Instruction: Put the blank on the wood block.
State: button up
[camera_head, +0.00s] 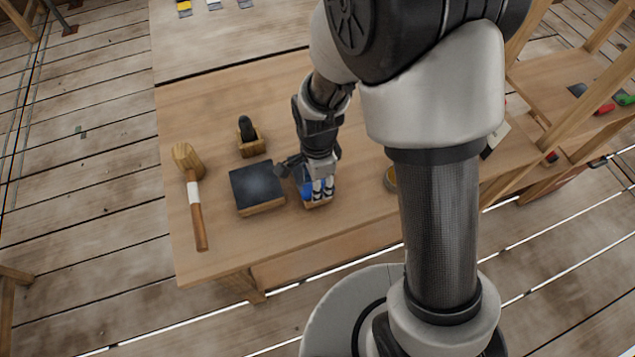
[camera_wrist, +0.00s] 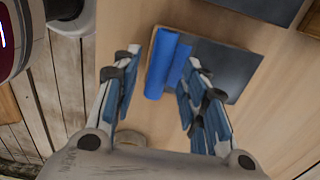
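A bright blue piece (camera_wrist: 162,65), which I take to be the blank, lies lengthwise over the left part of a dark-topped slab (camera_wrist: 228,70) in the wrist view. Whether it touches the slab is unclear. My gripper (camera_wrist: 166,58) is open, its fingers spread to either side of the blue piece, with a gap on the left; contact on the right is unclear. In the head view my gripper (camera_head: 318,190) is low over the bench, beside a wood-edged piece (camera_head: 318,204) that it mostly hides. Which piece is the wood block is unclear.
A dark-topped square slab (camera_head: 257,187) lies left of my gripper on the workbench (camera_head: 225,105). Behind it stands a small wooden piece with a dark knob (camera_head: 251,144). A mallet (camera_head: 194,190) lies farther left. A round yellowish item (camera_head: 390,178) is partly hidden by my arm.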

jog(key=s+d+r+n+t+p, duration=0.1)
jog(key=s+d+r+n+p, duration=0.15)
jog(key=r, duration=0.85)
jog(key=s+d+r+n+t+p, duration=0.15)
jog(key=d+r+n, duration=0.25)
jog(key=r, duration=0.8)
jog(key=s+d+r+n+t, duration=0.1)
jog(key=s+d+r+n, duration=0.1)
jog(key=s+r+n, duration=0.1)
jog(key=s+d+r+n+t+b, duration=0.1)
jog(key=s+d+r+n, duration=0.1)
jog(key=s+n, duration=0.3)
jog(key=shift+s+d+r, duration=0.35)
jog(key=shift+s+r, duration=0.4)
jog(key=shift+s, duration=0.6)
